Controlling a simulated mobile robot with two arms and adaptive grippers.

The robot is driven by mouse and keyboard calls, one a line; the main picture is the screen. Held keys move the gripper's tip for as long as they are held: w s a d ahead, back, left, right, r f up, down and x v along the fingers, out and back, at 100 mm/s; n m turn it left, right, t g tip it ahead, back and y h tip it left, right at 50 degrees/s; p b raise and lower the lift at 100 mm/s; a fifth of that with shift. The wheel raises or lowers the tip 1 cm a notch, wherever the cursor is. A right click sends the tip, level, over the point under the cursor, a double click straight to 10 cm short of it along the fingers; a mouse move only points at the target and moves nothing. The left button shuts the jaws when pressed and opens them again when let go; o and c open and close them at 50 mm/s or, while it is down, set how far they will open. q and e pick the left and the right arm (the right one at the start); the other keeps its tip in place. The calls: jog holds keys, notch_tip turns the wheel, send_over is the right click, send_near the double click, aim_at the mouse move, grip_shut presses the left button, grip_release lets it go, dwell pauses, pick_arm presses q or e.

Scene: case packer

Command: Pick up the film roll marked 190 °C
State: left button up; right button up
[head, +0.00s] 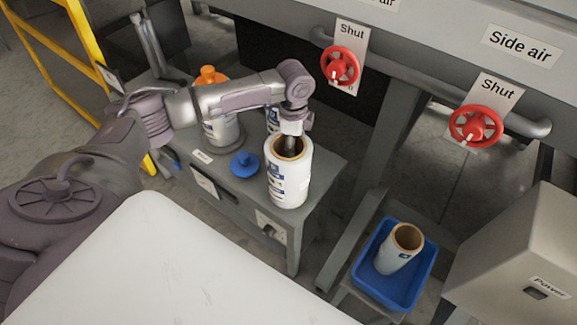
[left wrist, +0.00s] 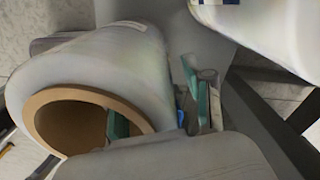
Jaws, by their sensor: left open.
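A white film roll (head: 289,183) with a brown core stands upright on the grey cabinet; its printed label is too small to read. My left gripper (head: 291,138) is at the top of this roll, pointing down. In the left wrist view the roll (left wrist: 95,60) shows its brown core end. The open left gripper (left wrist: 160,112) has one teal-padded finger inside the core and the other outside the roll, with the wall between them. A third roll (head: 393,257) leans in a blue tray (head: 420,281). No 190 °C marking is readable.
Red valve wheels (head: 340,67) (head: 476,126) marked Shut project from the machine behind. A grey power box (head: 520,255) stands at right.

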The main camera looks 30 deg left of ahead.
pick_arm(q)
grip_shut()
jog(key=shift+w+r, duration=0.1)
jog(key=shift+r, duration=0.05)
dwell(0.4)
